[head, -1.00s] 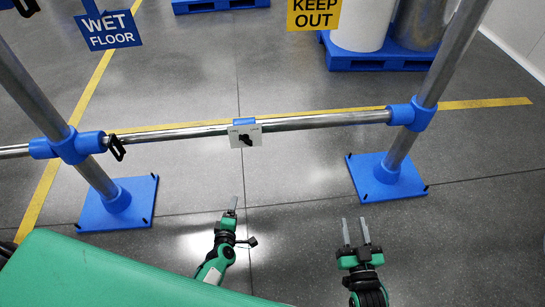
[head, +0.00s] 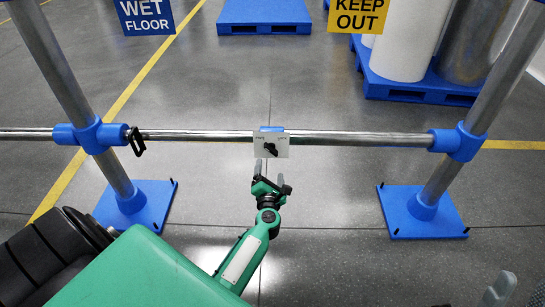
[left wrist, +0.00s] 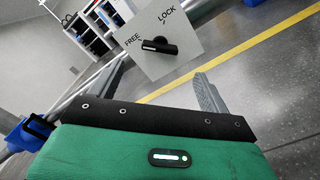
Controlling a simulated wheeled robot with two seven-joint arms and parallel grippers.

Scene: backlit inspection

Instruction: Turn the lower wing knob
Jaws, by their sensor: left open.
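The wing knob (head: 270,148) is black and sits on a white plate (head: 282,139) fixed to the horizontal rail. In the left wrist view the knob (left wrist: 160,46) shows close up, and the plate (left wrist: 190,58) reads FREE and LOCK. The white mark on the knob's wing is at its left end, towards FREE. My left gripper (head: 270,175) is open and empty just below and in front of the knob, apart from it. In the left wrist view its fingers (left wrist: 158,72) stand to either side below the knob.
The metal rail (head: 355,138) runs between two posts with blue joints and blue feet (head: 420,213). WET FLOOR (head: 145,16) and KEEP OUT (head: 357,16) signs hang above. Blue pallets (head: 263,15) stand behind.

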